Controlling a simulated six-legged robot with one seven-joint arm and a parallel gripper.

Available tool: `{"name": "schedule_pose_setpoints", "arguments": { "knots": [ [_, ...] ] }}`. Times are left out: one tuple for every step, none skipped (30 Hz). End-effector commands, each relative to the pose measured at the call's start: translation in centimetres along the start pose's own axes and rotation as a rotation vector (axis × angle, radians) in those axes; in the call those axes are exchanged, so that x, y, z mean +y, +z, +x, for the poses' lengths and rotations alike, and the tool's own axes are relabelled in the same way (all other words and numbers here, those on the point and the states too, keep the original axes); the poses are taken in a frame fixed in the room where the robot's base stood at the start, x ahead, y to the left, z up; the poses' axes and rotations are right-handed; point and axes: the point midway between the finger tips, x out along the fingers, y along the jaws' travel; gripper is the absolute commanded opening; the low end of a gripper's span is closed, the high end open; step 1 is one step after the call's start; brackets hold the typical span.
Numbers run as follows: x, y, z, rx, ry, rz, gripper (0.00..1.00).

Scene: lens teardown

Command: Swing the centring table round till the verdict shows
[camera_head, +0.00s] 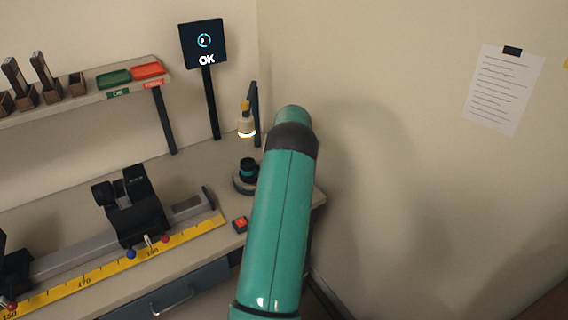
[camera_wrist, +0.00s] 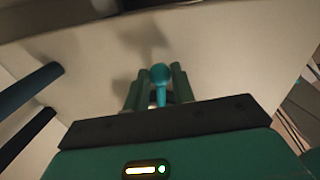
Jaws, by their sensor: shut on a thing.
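The dark round centring table (camera_head: 239,186) sits at the bench's right end in the head view, partly covered by my teal arm. A small black lens piece with a teal ring (camera_head: 248,170) stands on it. Above it hangs a lit lamp head (camera_head: 246,127) on a dark post. The verdict screen (camera_head: 203,44) on its pole shows "OK" under a ring mark. In the wrist view my gripper (camera_wrist: 159,94) is shut on a teal round-headed knob (camera_wrist: 159,74). My arm hides the gripper in the head view, and how the knob joins the table is not visible.
A small red button (camera_head: 240,224) lies in front of the table. A rail with a yellow scale (camera_head: 120,270) and black holders runs along the bench to the left. A shelf with green (camera_head: 114,77) and red (camera_head: 147,70) trays is above. A wall stands close on the right.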

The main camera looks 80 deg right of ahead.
Motion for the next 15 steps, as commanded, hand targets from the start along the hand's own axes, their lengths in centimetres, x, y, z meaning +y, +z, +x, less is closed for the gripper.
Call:
{"name": "schedule_pose_setpoints", "arguments": {
  "knots": [
    [0.07,0.0,-0.03,0.0,0.001,-0.002,0.0],
    [0.08,-0.01,-0.03,0.0,0.001,-0.003,0.0],
    [0.08,0.0,-0.03,0.0,0.001,-0.004,0.0],
    [0.09,-0.01,-0.03,0.0,0.001,-0.004,0.0],
    [0.09,-0.01,-0.03,0.0,0.001,-0.004,0.0],
    [0.08,-0.01,-0.03,0.0,0.001,-0.004,0.0],
    [0.09,-0.01,-0.03,0.0,0.001,-0.004,0.0],
    [0.08,-0.02,-0.03,0.0,0.001,-0.004,0.0],
    [0.08,-0.02,-0.03,0.0,0.001,-0.004,0.0],
    [0.08,-0.02,-0.03,0.001,0.001,-0.004,0.0],
    [0.08,-0.02,-0.03,0.001,0.001,-0.003,0.0],
    [0.08,-0.03,-0.03,0.001,0.001,-0.003,0.27],
    [0.08,-0.03,-0.02,0.001,0.001,-0.003,0.33],
    [0.08,-0.03,-0.02,0.001,0.001,-0.003,0.39],
    [0.07,-0.02,-0.02,0.001,0.001,-0.003,0.46]
  ]
}}
